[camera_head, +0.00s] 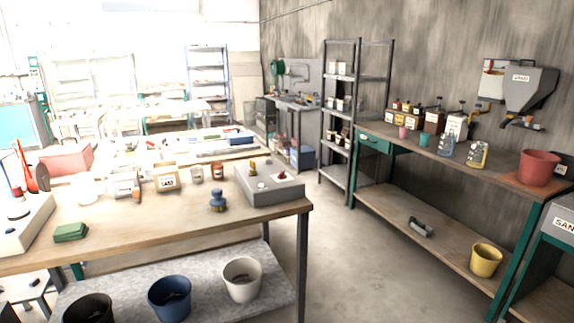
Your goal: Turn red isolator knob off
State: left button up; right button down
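A grey control box (270,190) sits at the right end of the near wooden table. A small red knob (279,176) is on its top face, on what looks like a pale plate. A yellow knob (252,168) stands on the same box, further back. A pale box (22,228) at the left edge of the table also has a dark and red part on top. Which red part is the isolator knob, and its turned position, are too small to tell. Neither of my grippers is in view.
A blue knob-shaped object (218,200) and a green block (70,232) are on the table (150,225). Buckets, including a white one (242,292), stand on its lower shelf. Open floor (350,270) lies between this table and the right workbench (470,178).

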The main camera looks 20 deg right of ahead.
aim_at(282, 176)
jog(key=i+l, duration=0.85)
jog(key=l, duration=0.25)
jog(key=i+l, duration=0.9)
jog(key=l, duration=0.2)
jog(key=u, duration=0.05)
